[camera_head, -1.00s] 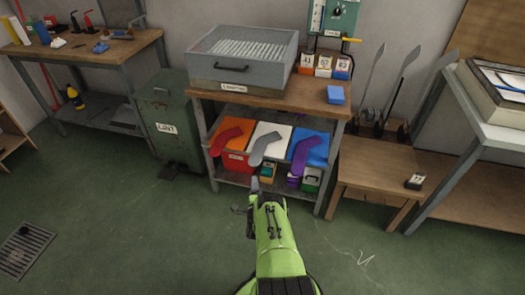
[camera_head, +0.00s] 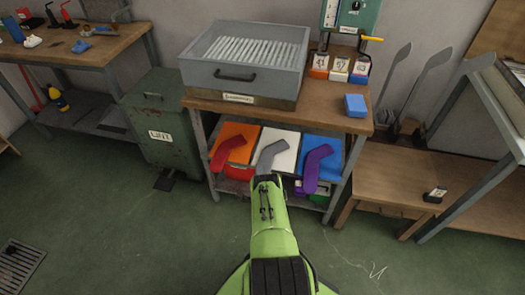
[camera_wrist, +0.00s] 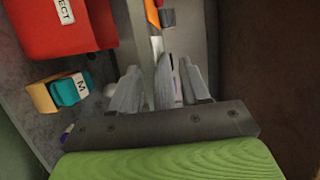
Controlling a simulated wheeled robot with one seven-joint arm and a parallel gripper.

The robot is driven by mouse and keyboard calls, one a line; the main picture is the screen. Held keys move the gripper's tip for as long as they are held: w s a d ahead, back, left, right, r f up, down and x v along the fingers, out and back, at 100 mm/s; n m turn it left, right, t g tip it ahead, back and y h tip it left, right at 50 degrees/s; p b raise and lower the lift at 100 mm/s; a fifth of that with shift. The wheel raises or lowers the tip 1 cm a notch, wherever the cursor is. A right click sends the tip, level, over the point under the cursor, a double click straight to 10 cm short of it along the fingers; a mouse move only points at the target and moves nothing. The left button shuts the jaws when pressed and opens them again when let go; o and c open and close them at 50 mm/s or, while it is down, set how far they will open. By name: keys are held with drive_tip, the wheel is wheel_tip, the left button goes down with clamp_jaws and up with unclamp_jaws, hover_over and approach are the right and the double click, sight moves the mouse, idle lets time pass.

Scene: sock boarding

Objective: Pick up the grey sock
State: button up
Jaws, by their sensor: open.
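The grey sock (camera_head: 268,155) lies on the white panel (camera_head: 287,145) on the bench's middle level, its lower end hanging over the front edge. My gripper (camera_head: 266,180) is at that lower end in the head view, which partly hides it. In the wrist view my gripper (camera_wrist: 160,72) is open, one finger on each side of a narrow grey strip (camera_wrist: 163,88) that looks like the sock's hanging end. I cannot tell whether either finger touches it.
A red sock (camera_head: 226,152) on an orange panel lies to the left, a purple sock (camera_head: 313,167) on a blue panel to the right. Below is a red bin (camera_wrist: 60,28) with a teal box (camera_wrist: 68,91). The wooden bench top (camera_head: 318,113) is overhead.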

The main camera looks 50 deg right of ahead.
drive_tip(key=shift+s+r, duration=0.25)
drive_tip(key=shift+s, duration=0.05)
drive_tip(key=c, duration=0.8)
